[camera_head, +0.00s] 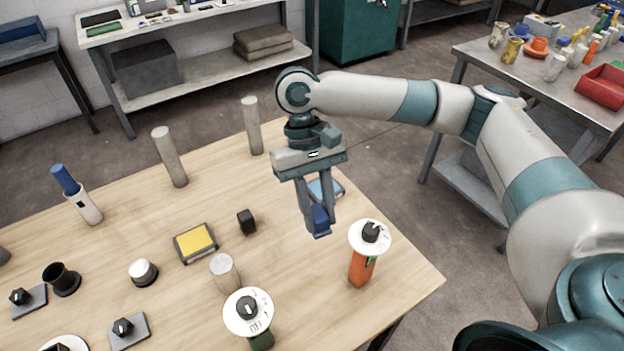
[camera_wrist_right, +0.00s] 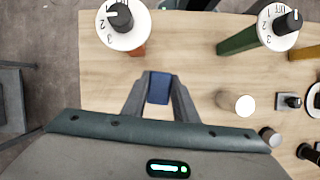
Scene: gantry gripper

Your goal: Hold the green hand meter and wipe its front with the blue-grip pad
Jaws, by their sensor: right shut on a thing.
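The green hand meter (camera_head: 262,341) stands at the bottom of the head view, with a white round dial plate and black knob; its lower part is cut off. In the wrist view its green body (camera_wrist_right: 238,42) shows at the upper right. My right gripper (camera_head: 318,224) is shut on the blue grip (camera_head: 321,214) of the pad, above the table behind the orange meter. The blue grip also shows between the fingers in the wrist view (camera_wrist_right: 158,86). I cannot make out the pad's wiping face. My left gripper is not in view.
An orange meter (camera_head: 362,268) stands right of the green one, close to my right gripper. A grey cylinder (camera_head: 224,272), yellow-topped box (camera_head: 196,242), small black block (camera_head: 246,221) and tall posts (camera_head: 169,157) stand on the wooden table (camera_head: 120,255). A flat blue item (camera_head: 326,188) lies behind the gripper.

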